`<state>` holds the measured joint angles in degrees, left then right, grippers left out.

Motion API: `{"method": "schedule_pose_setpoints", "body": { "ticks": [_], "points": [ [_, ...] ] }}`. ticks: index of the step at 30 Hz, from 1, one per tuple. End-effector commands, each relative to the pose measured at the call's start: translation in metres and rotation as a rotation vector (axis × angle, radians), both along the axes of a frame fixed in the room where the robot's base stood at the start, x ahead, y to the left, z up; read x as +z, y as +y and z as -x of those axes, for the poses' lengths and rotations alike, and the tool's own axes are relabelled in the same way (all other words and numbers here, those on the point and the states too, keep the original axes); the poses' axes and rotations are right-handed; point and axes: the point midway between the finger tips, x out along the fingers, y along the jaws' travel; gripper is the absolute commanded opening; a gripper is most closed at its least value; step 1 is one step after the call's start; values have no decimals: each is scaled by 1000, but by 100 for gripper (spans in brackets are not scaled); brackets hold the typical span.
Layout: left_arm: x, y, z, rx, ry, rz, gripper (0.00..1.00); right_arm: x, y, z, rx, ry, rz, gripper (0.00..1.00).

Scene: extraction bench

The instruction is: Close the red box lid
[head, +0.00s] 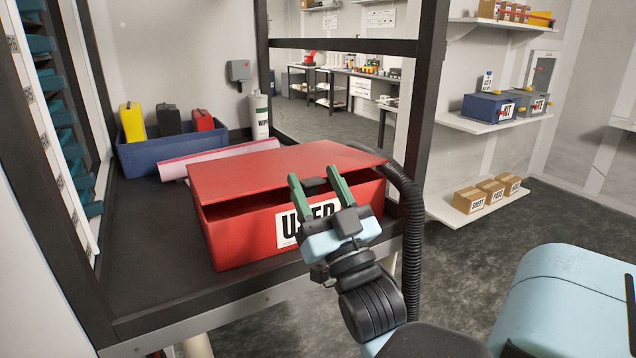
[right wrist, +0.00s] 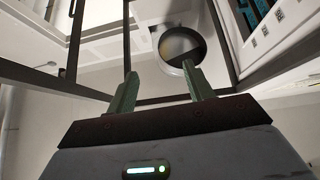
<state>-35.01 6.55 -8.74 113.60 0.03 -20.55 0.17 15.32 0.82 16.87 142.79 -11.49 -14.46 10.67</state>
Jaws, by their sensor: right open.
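The red box (head: 230,236) sits near the front edge of the dark bench, with a white label reading "USED" on its front. Its red lid (head: 275,166) is tilted, with a dark gap showing between lid and box front. My right gripper (head: 313,181) is open, with its two green fingers in front of the box's upper front, near the lid's front edge. Whether the fingers touch the lid cannot be told. In the right wrist view the open green fingers (right wrist: 160,92) point upward with nothing between them. My left gripper is not in view.
A blue bin (head: 150,157) with yellow, black and red containers stands at the back of the bench (head: 125,250). A pink roll (head: 220,157) and a white bottle (head: 259,117) are behind the box. A dark frame post (head: 425,90) and black hose (head: 412,230) stand to the right.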

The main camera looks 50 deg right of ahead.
Motion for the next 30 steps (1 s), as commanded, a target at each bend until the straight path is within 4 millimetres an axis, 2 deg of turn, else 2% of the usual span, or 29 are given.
{"method": "schedule_pose_setpoints", "body": {
  "ticks": [1,6,12,22,26,30],
  "points": [
    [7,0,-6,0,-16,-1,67,2,-6,1,-1,28,-7,45],
    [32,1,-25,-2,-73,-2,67,-8,-34,2,1,212,-72,23],
    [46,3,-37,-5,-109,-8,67,-23,-56,6,1,378,-133,0],
    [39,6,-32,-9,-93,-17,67,-29,-61,1,0,412,-145,0],
    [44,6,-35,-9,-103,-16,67,-24,-66,-12,0,407,-144,0],
    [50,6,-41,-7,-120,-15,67,-17,-74,-35,0,406,-144,0]
  ]
}}
